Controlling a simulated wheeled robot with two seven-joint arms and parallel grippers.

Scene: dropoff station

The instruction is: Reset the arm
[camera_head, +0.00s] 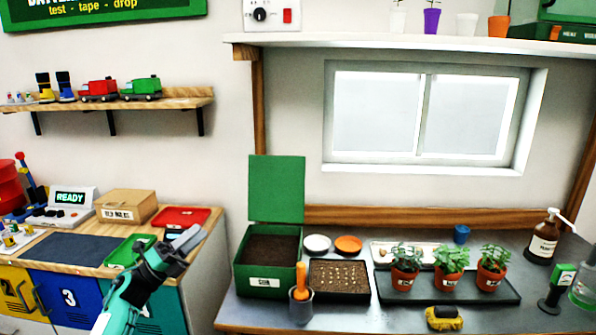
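My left arm (122,302) comes up from the bottom left, teal with a dark wrist. My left gripper (184,244) is raised over the right end of the wooden counter, near a green tray (128,250) and a red tray (181,216). Its grey fingers point up and to the right. They overlap from this angle, so I cannot tell whether they are open or shut. I see nothing held between them. My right arm and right gripper are not in view.
A green lidded box (265,282) of soil stands right of my gripper on the grey bench (400,318). Beside it are a seed tray (340,296), potted plants on a black tray (506,291) and a pump bottle (544,240). A cardboard box (127,204) sits on the wooden counter.

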